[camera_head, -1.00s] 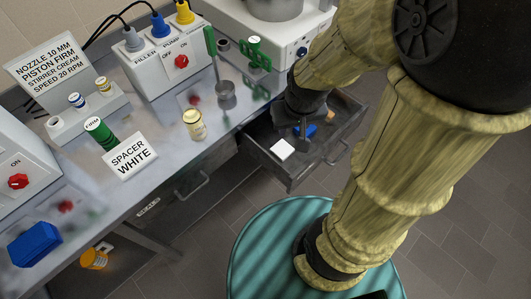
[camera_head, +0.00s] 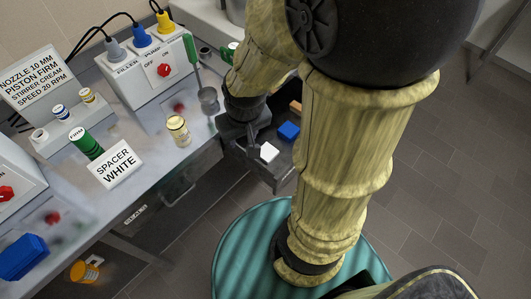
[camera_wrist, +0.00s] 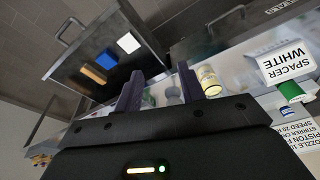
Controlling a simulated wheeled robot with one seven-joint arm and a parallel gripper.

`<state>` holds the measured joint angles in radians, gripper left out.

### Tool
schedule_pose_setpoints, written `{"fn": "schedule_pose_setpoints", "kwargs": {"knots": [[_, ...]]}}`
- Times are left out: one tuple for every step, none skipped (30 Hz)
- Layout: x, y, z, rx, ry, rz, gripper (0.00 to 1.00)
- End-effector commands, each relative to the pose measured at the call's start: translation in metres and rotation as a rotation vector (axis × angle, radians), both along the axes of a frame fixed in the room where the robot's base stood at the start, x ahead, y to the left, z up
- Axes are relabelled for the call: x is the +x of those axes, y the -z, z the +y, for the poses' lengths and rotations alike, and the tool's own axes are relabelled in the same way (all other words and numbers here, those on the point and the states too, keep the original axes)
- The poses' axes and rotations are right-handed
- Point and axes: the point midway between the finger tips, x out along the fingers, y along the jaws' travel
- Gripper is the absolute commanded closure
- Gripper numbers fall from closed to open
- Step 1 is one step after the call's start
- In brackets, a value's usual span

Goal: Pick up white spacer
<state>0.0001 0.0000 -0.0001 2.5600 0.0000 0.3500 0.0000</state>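The white spacer (camera_head: 268,152) is a small white block lying in the open drawer. It also shows in the wrist view (camera_wrist: 128,43), toward the drawer's right side. A blue block (camera_head: 288,130) and an orange block (camera_head: 296,107) lie in the same drawer, in a row with it. My gripper (camera_wrist: 158,72) is open, with nothing between its two dark fingers. In the head view it hangs at the drawer's left side, close to the white spacer but apart from it. My arm hides part of the drawer.
The grey bench (camera_head: 150,185) runs along the left. It carries a "SPACER WHITE" sign (camera_head: 115,163), a green cylinder (camera_head: 87,145), a cream-coloured jar (camera_head: 178,130) and a switch box (camera_head: 140,75). A blue block (camera_head: 22,257) lies at its near end. Floor is open at right.

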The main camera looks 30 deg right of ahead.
Motion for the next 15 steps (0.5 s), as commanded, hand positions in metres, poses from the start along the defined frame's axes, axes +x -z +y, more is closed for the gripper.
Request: {"fn": "schedule_pose_setpoints", "kwargs": {"knots": [[0.0, 0.0, 0.0, 0.0, 0.002, 0.001, 0.5], [0.001, 0.001, 0.0, 0.003, 0.007, 0.002, 0.44], [0.002, 0.003, 0.001, 0.007, 0.018, 0.005, 0.36], [0.003, 0.006, 0.001, 0.013, 0.03, 0.008, 0.3], [0.005, 0.009, 0.001, 0.019, 0.048, 0.012, 0.24], [0.007, 0.014, 0.001, 0.03, 0.078, 0.021, 0.17], [0.01, 0.019, 0.002, 0.039, 0.109, 0.028, 0.11], [0.012, 0.025, 0.002, 0.048, 0.142, 0.038, 0.11], [0.017, 0.034, 0.002, 0.06, 0.194, 0.049, 0.11], [0.021, 0.041, 0.002, 0.068, 0.241, 0.058, 0.11], [0.024, 0.049, 0.001, 0.075, 0.291, 0.067, 0.11], [0.029, 0.06, 0.0, 0.08, 0.36, 0.079, 0.11], [0.034, 0.069, -0.001, 0.081, 0.415, 0.085, 0.11], [0.037, 0.078, -0.003, 0.08, 0.471, 0.09, 0.11], [0.042, 0.089, -0.005, 0.076, 0.544, 0.094, 0.11]]}}
